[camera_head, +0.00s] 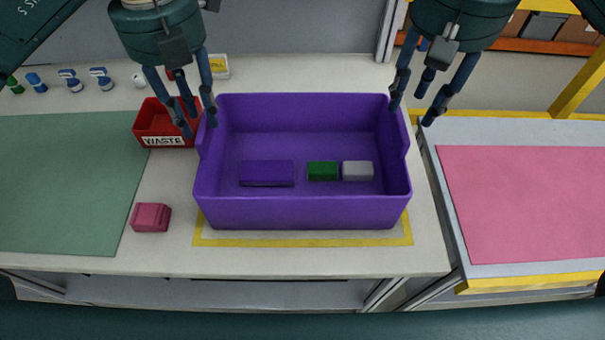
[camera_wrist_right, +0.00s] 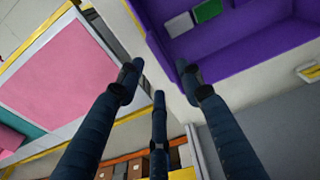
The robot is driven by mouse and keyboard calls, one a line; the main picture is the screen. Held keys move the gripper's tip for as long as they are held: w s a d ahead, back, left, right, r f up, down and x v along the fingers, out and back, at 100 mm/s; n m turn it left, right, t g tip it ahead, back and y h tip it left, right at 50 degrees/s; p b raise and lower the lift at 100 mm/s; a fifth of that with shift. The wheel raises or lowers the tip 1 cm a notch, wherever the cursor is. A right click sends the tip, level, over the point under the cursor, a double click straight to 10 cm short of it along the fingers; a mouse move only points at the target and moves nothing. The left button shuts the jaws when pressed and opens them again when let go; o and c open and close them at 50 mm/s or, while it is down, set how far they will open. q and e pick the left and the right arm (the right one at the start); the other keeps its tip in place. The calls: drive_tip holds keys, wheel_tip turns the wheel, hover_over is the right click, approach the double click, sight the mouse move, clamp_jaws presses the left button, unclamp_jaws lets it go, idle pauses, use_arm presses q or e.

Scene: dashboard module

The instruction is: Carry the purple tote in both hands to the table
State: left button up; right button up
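The purple tote (camera_head: 300,212) sits upright on the white worktop (camera_head: 165,255), over a yellow taped outline. It holds a purple block (camera_head: 267,173), a green block (camera_head: 323,171) and a light grey block (camera_head: 357,171). My left gripper (camera_head: 199,128) is open at the tote's left wall, near the back corner. My right gripper (camera_head: 411,112) is open at the right wall, near the back corner. In the right wrist view the tote (camera_wrist_right: 230,45) lies beside the spread fingers of that gripper (camera_wrist_right: 161,72). Whether any finger touches the tote I cannot tell.
A red waste bin (camera_head: 165,121) stands close to the tote's left side. A dark pink block (camera_head: 151,217) lies in front of it. A green mat (camera_head: 70,180) is at left. A separate table with a pink mat (camera_head: 530,200) stands at right, across a narrow gap.

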drive_tip(key=r, duration=0.5)
drive_tip(key=shift+s, duration=0.3)
drive_tip(key=shift+f, duration=0.1)
